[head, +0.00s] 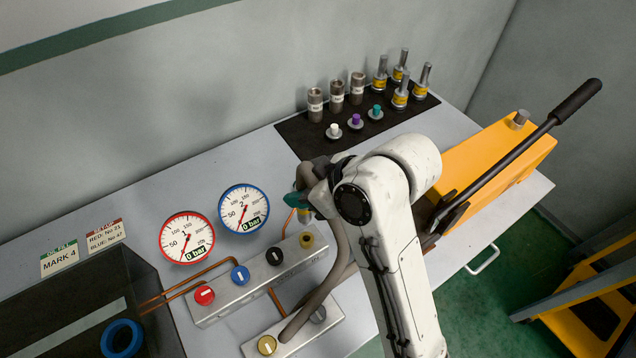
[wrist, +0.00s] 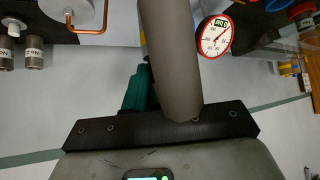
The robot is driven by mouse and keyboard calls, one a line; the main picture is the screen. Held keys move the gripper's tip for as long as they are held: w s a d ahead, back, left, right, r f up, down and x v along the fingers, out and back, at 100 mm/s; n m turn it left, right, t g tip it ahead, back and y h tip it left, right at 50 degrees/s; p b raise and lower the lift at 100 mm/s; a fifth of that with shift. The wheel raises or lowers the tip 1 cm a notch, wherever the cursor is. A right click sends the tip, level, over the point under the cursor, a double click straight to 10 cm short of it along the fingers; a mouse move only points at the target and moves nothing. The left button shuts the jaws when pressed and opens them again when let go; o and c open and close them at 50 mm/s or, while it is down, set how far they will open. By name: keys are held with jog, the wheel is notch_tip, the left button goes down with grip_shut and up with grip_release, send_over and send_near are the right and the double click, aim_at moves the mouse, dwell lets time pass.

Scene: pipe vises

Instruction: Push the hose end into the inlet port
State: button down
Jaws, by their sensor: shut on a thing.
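My gripper (head: 303,198) is shut on the hose (head: 343,235) above the back right end of the long manifold block (head: 262,275). The grey-brown hose curves from my gripper down to the smaller front block (head: 250,350). A small gold-coloured piece shows just under the gripper, perhaps the hose end. A yellow-ringed dark port (head: 307,240) on the manifold lies just below it; I cannot tell whether this is the inlet port. In the wrist view the hose (wrist: 170,60) crosses in front of a teal finger (wrist: 138,90) and hides the hose end and grip.
Red (head: 204,294), blue (head: 240,275) and black (head: 274,257) knobs top the manifold. Two gauges (head: 187,238) (head: 243,209) stand behind it, reading 0 bar. A yellow pump (head: 490,160) with a long lever is at right. Several fittings stand on a black mat (head: 300,140).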

aim_at(304, 218)
dwell(0.3)
jog(key=shift+f+b, duration=1.65)
jog(key=shift+f, duration=1.2)
jog(key=shift+p, duration=0.8)
jog(key=shift+f+b, duration=0.8)
jog(key=shift+f, duration=0.9)
jog(key=c, duration=0.9)
grip_release()
jog(key=b+v, duration=0.1)
jog(key=v, duration=1)
jog(key=shift+f, duration=0.1)
